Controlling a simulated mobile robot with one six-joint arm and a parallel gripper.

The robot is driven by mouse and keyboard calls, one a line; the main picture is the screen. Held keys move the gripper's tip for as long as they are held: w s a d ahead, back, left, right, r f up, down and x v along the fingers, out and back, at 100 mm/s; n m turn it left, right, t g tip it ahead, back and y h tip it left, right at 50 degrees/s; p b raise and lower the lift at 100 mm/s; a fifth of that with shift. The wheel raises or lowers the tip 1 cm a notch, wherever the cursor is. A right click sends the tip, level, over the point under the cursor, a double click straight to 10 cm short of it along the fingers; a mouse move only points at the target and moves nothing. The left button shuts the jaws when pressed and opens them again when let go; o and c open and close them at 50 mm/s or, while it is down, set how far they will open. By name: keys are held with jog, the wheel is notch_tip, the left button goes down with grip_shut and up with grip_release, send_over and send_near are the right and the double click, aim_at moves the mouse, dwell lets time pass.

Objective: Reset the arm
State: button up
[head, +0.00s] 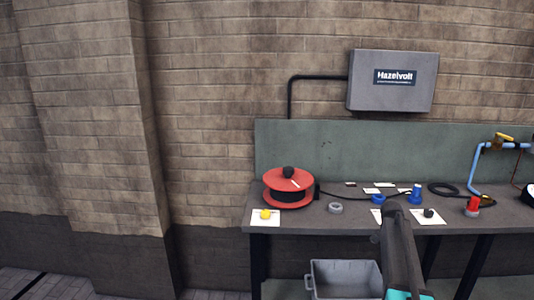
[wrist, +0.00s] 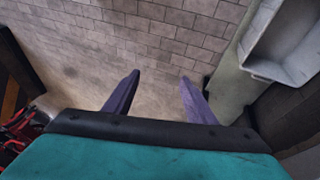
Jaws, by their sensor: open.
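My gripper (wrist: 160,77) shows in the wrist view with its two purple fingers spread apart and nothing between them. It points down at the paved floor (wrist: 165,35). In the head view my arm (head: 402,255) rises in front of the workbench at the lower right; the gripper's fingers cannot be made out there.
The workbench (head: 350,222) holds a red cable reel (head: 289,188), a grey ring (head: 335,208), a yellow knob (head: 266,214), a blue part (head: 416,195) and a red part (head: 473,205). A grey bin (head: 343,281) stands below, also at upper right in the wrist view (wrist: 284,40).

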jog(key=s+a+f+n+g, duration=0.1)
jog(key=s+a+f+n, duration=0.1)
jog(key=s+a+f, duration=0.5)
jog(key=s+a+f+n+y, duration=0.1)
jog(key=s+a+f, duration=0.3)
jog(key=f, duration=0.6)
jog(key=s+a+f+n+g, duration=0.1)
jog(key=s+a+f+n, duration=0.15)
jog(key=a+f, duration=0.55)
jog(key=s+a+f+n, duration=0.4)
jog(key=s, duration=0.5)
jog(key=s+a+f+n+y, duration=0.1)
jog(key=s+a+f+n, duration=0.3)
jog(key=s, duration=0.5)
jog(key=s+a+f+n+y, duration=0.1)
jog(key=s+a+f+n, duration=0.3)
jog(key=s+a, duration=0.2)
jog(key=s, duration=0.2)
jog(key=shift+s+f+n, duration=0.3)
jog(key=shift+s+n, duration=0.05)
jog(key=shift+s, duration=0.05)
jog(key=c, duration=0.5)
